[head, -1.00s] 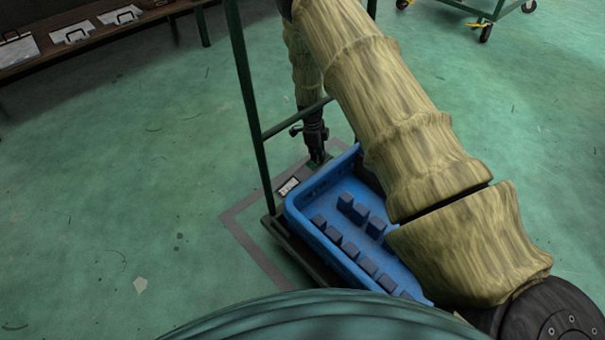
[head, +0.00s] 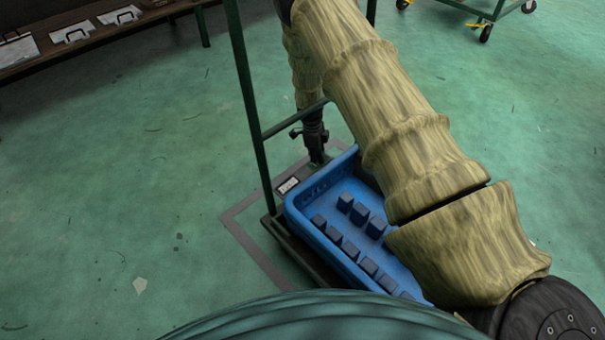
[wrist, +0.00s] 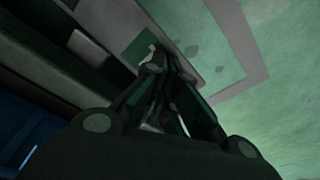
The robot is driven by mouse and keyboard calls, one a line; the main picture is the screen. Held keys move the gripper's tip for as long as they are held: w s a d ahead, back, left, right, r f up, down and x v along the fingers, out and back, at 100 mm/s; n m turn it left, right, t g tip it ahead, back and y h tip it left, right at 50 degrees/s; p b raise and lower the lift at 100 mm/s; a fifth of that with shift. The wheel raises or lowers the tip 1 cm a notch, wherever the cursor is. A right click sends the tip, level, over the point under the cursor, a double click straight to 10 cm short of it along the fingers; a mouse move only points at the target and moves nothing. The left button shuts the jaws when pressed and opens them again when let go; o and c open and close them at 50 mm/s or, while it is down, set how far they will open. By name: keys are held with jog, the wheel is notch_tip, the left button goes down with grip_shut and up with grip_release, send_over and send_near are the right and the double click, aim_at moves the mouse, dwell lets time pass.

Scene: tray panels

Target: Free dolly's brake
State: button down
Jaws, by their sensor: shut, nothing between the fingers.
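The dolly (head: 271,226) is a low dark platform with a dark green upright frame (head: 246,85), standing inside a grey outline on the floor. A blue tray (head: 300,221) sits on it. My gripper (head: 317,160) points down at the dolly's far end, beside the tray's far corner and close to the floor. In the wrist view my gripper (wrist: 168,58) has its fingers together with nothing between them. A dark green patch (wrist: 146,38) lies by the fingertips. I cannot make out the brake clearly, nor whether the fingers touch anything.
Several dark blocks (head: 351,250) stand in the tray. A pale label (head: 288,186) lies on the dolly near my gripper. A bench (head: 90,45) with papers is at the back left. Another green cart (head: 487,15) stands at the back right.

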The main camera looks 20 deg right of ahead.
jog(key=shift+f, duration=0.6)
dwell(0.4)
jog(key=shift+r, duration=0.1)
jog(key=shift+r+p, duration=2.85)
jog(key=shift+r, duration=0.6)
